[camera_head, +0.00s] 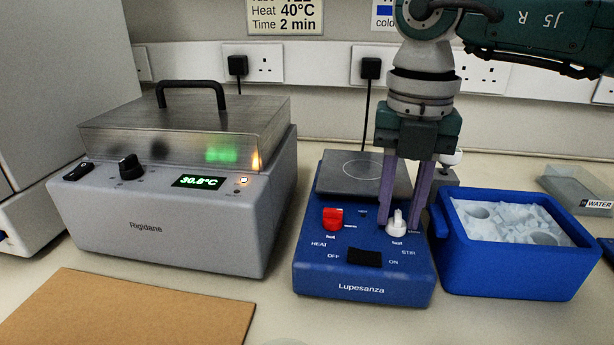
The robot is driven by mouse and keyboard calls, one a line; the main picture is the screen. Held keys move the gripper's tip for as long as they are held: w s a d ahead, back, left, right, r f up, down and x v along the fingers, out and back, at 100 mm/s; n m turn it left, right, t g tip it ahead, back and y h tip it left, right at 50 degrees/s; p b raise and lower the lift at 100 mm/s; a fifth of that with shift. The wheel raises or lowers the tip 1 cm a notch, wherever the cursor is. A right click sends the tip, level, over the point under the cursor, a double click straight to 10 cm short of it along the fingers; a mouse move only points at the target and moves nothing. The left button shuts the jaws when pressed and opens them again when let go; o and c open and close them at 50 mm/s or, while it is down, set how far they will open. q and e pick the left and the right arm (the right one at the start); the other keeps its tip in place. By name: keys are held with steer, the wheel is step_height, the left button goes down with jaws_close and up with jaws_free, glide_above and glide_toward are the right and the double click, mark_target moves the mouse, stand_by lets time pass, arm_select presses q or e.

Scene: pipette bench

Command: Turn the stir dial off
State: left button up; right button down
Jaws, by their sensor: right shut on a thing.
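The blue hotplate stirrer (362,286) stands on the bench right of the middle. Its white stir dial (397,222) is at the right of its panel, above the STIR label. My right gripper (402,230) points down from above, its purple fingers on either side of the stir dial and shut on it. The dial's exact pointing is too small to tell. A red heat dial (333,218) is at the left of the panel, and a black rocker switch (365,257) lies below, between OFF and ON. My left gripper is not in view.
A blue ice box (515,269) stands close to the stirrer's right side. A grey water bath (165,227) with a metal lid stands to the left. A brown board (125,310) lies front left. A clear tray labelled WATER (580,190) is far right.

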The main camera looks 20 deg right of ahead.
mark_target(398, 215)
steer(key=shift+n, duration=0.6)
steer(key=c, duration=0.6)
jaws_free()
step_height(398, 215, up, 10)
steer(key=shift+r, duration=0.1)
stand_by(0.3)
